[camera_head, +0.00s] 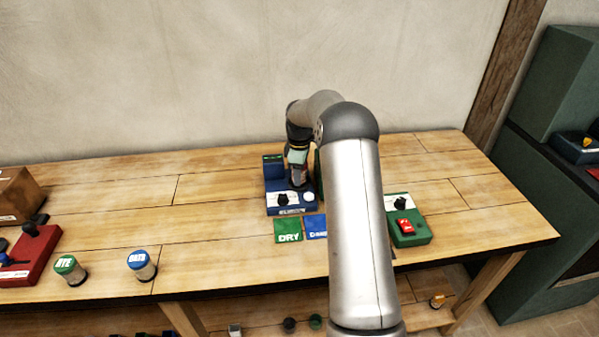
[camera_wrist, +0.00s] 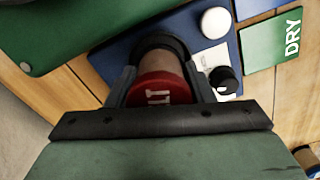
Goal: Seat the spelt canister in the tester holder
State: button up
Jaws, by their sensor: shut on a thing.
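My gripper (camera_wrist: 161,78) is shut on the spelt canister (camera_wrist: 160,93), whose red lid shows the letters "LT" in the wrist view. The canister's brownish body points down at a dark round holder (camera_wrist: 168,43) on the blue tester (camera_wrist: 122,48). The lower end lies at or inside that ring; I cannot tell whether it is fully down. In the head view my gripper (camera_head: 298,172) is over the blue tester (camera_head: 274,178), and the canister is hard to make out there. The tester has a white button (camera_head: 309,197) and a black knob (camera_head: 283,199).
A green "DRY" card (camera_head: 288,231) and a blue card (camera_head: 315,227) lie before the tester. A green device with a red switch (camera_head: 408,228) stands right. Rye (camera_head: 69,269) and oats (camera_head: 141,264) canisters and a red device (camera_head: 35,256) stand left. The bench between is clear.

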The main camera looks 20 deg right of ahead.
jog(key=shift+f+b, duration=0.4)
jog(key=shift+f, duration=0.2)
jog(key=o, duration=0.8)
jog(key=shift+o, duration=0.2)
jog(key=shift+r+p, duration=3.35)
jog(key=shift+r, duration=2.15)
